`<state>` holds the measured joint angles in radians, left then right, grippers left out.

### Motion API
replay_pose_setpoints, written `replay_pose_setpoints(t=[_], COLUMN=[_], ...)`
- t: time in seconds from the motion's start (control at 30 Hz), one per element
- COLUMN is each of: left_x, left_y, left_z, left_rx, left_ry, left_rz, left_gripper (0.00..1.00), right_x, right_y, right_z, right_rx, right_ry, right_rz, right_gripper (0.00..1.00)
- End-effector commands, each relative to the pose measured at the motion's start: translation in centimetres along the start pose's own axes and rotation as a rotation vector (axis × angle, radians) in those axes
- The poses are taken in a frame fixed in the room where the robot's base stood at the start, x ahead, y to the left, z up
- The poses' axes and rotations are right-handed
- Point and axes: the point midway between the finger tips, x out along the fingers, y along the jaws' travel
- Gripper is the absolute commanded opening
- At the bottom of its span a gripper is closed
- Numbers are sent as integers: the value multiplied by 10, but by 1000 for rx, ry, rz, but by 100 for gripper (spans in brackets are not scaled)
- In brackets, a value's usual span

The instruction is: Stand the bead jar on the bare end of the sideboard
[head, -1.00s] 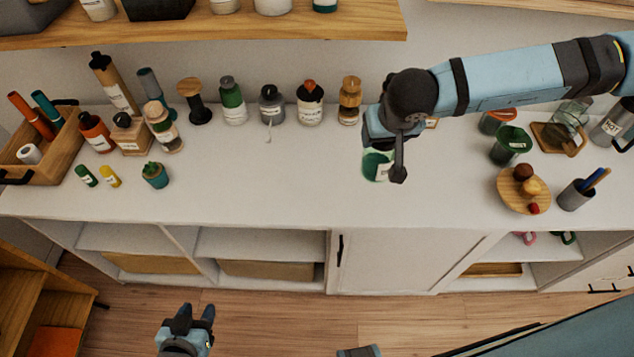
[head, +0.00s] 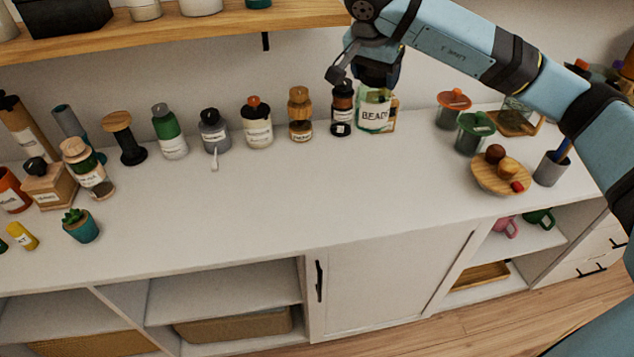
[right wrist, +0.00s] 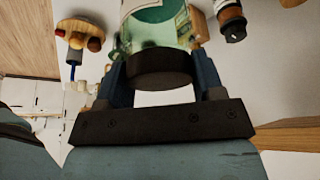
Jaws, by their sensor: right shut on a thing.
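The bead jar (head: 374,115) is clear with green contents, a "BEADS" label and a dark lid. It is upright over the back of the white sideboard (head: 260,215), just right of a small dark bottle (head: 342,105). My right gripper (head: 376,78) is above it, shut on its lid. In the right wrist view the dark lid (right wrist: 160,68) sits between the fingers, with the jar's glass (right wrist: 155,25) beyond. I cannot tell whether the jar's base touches the top. My left gripper is out of view.
Several bottles stand along the back, left of the jar. To its right are an orange-lidded canister (head: 454,108), a green-lidded canister (head: 474,132), a round wooden board (head: 487,178) and a pen cup (head: 551,168). The front middle top is clear. A wooden shelf (head: 200,32) hangs above.

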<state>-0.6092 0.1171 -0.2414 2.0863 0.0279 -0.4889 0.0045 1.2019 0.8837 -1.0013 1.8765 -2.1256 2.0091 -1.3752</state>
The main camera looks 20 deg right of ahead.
Motion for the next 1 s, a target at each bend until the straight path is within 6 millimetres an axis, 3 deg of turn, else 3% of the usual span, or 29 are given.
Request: replay_pose_setpoints(t=[0.6,1.0], left_x=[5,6], left_y=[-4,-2], left_z=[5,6], left_rx=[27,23], left_ry=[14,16], left_rz=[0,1], left_gripper=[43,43], right_x=[129,165], right_y=[0,0], right_z=[54,70], right_rx=[-3,-5], right_ry=[-2,-2], right_rz=[2,1], right_gripper=[13,13])
